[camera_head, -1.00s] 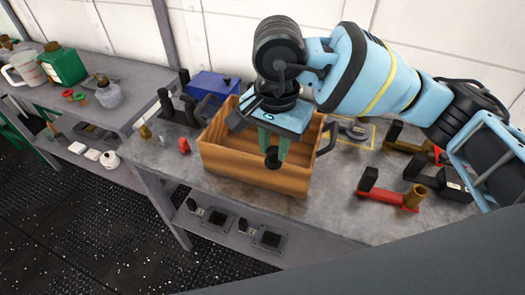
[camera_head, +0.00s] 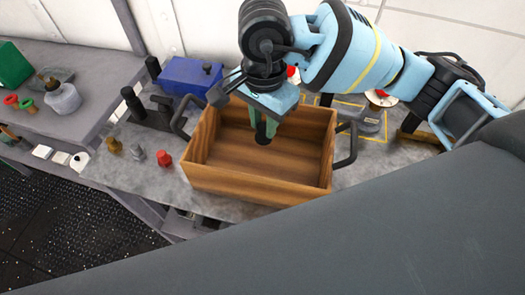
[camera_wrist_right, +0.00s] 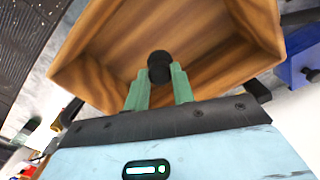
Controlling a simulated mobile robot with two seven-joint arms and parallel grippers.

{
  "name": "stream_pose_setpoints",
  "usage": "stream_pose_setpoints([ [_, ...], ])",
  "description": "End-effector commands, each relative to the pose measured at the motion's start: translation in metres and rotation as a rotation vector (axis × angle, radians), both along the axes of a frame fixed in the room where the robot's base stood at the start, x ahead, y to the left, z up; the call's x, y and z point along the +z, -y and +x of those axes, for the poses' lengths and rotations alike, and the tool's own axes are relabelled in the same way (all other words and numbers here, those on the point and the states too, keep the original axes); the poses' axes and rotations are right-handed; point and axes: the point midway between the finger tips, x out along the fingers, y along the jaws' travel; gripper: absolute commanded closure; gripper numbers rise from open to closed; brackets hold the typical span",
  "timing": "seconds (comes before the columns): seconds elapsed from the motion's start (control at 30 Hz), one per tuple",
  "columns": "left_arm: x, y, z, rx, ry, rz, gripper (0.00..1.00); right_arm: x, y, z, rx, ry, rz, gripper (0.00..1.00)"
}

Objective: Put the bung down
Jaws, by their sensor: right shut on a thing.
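My right gripper (camera_head: 265,128) has green fingers pointing down. It is shut on a dark, round-ended bung (camera_head: 262,139) and holds it over the opening of a wooden box (camera_head: 245,187). In the right wrist view the bung (camera_wrist_right: 160,66) sticks out from between the fingertips (camera_wrist_right: 159,84), with the box's wooden floor and walls behind it. I cannot tell its exact height above the box floor. The box looks empty otherwise. My left gripper is not in view.
The box has dark handles (camera_head: 346,145) at its ends. A blue box (camera_head: 190,77) stands behind it to the left. A red piece (camera_head: 163,158) and a brass piece (camera_head: 114,146) stand on the grey bench left of the box.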

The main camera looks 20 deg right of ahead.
Motion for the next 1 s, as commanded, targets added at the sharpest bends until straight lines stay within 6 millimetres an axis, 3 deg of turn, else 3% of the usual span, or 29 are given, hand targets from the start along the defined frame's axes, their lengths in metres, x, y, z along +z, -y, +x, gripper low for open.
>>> stream_pose_setpoints([
  [0.23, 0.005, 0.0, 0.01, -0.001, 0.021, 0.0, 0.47, -0.041, 0.0, -0.001, 0.0, -0.004, -0.001, 0.99],
  [0.57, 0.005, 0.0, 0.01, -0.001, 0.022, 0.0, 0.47, -0.053, 0.0, -0.001, 0.001, -0.003, -0.002, 0.99],
  [0.83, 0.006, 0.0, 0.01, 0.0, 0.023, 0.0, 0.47, -0.085, 0.0, -0.001, 0.001, -0.003, -0.002, 0.99],
  [1.0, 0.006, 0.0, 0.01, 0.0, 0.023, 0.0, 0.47, -0.087, 0.0, -0.001, 0.002, -0.002, -0.001, 0.99],
])
